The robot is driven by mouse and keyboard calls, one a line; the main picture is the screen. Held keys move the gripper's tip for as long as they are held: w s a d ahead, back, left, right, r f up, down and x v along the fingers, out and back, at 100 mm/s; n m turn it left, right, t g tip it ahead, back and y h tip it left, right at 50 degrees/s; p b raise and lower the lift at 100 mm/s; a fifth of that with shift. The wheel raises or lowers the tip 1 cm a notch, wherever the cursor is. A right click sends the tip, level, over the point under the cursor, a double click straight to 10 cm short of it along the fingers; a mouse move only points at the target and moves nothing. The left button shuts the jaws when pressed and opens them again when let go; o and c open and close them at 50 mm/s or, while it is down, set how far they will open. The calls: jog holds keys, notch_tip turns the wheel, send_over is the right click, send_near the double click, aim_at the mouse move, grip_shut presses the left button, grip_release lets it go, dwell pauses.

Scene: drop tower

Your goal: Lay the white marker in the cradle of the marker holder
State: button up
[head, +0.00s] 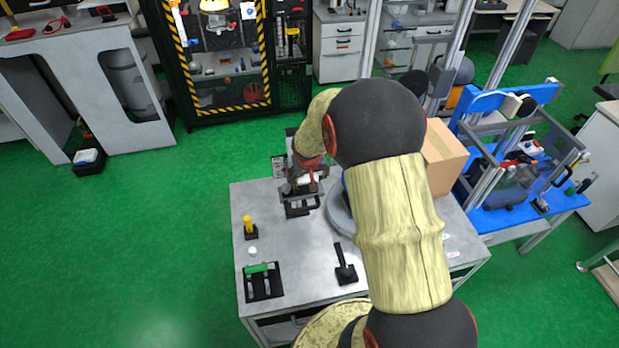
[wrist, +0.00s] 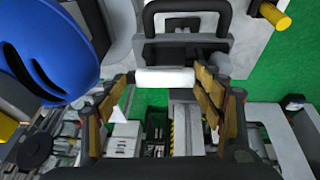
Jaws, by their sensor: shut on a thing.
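The white marker (wrist: 165,78) shows in the wrist view as a short white cylinder lying crosswise between my fingertips. My gripper (wrist: 165,84) is shut on it, one finger at each end. In the head view my gripper (head: 306,176) is over the far left part of the grey table, above a grey and black fixture (head: 300,208). The fixture's black handle (wrist: 187,14) is at the top of the wrist view. I cannot tell for sure which piece is the marker holder or whether the marker touches anything below.
A black tray with a green bar (head: 259,268) is at the table's front left. A yellow cylinder (head: 248,224), a small white piece (head: 252,250) and a black scoop (head: 345,266) stand apart. A cardboard box (head: 443,158) is at right. A blue rounded thing (wrist: 50,50) is beside my gripper.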

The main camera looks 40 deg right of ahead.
jog(key=o, duration=1.1)
jog(key=shift+r+p, duration=2.05)
jog(key=shift+r, duration=1.5)
